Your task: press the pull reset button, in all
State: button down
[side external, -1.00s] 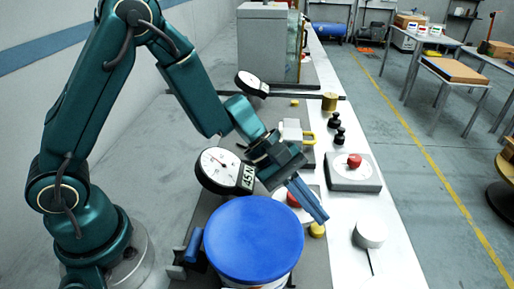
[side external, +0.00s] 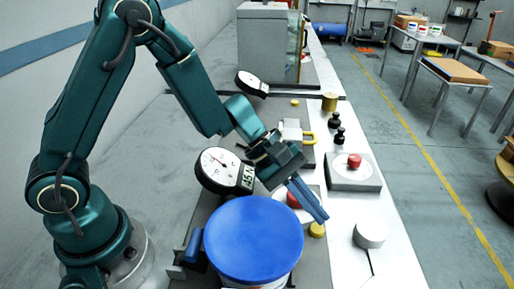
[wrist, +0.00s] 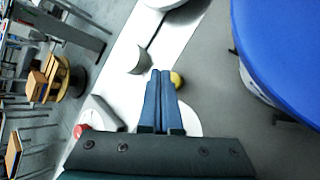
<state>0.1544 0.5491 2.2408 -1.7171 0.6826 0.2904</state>
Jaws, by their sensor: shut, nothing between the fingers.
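My gripper (side external: 322,217) is shut and empty, its blue fingers angled down beside a small yellow knob (side external: 317,230). In the wrist view the fingertips (wrist: 160,73) lie just left of the yellow knob (wrist: 177,80); I cannot tell whether they touch it. A red button (side external: 354,160) sits on a grey box right of the gripper, and shows at the lower left of the wrist view (wrist: 80,130). Another red part (side external: 292,199) is partly hidden behind the fingers. No label tells me which is the pull reset button.
A large blue-lidded drum (side external: 254,236) stands close in front of the gripper. A dial gauge with a digital display (side external: 222,170) is left of it. A grey-white cylinder (side external: 370,233) stands at right. Black weights (side external: 336,130) and a brass spool (side external: 329,101) are farther back.

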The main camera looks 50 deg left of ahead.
aim_at(310, 229)
jog(key=shift+f, duration=0.1)
dwell(0.7)
jog(key=shift+f, duration=0.35)
jog(key=shift+f, duration=0.5)
dwell(0.8)
jog(key=shift+r, duration=0.95)
jog(key=shift+r, duration=2.5)
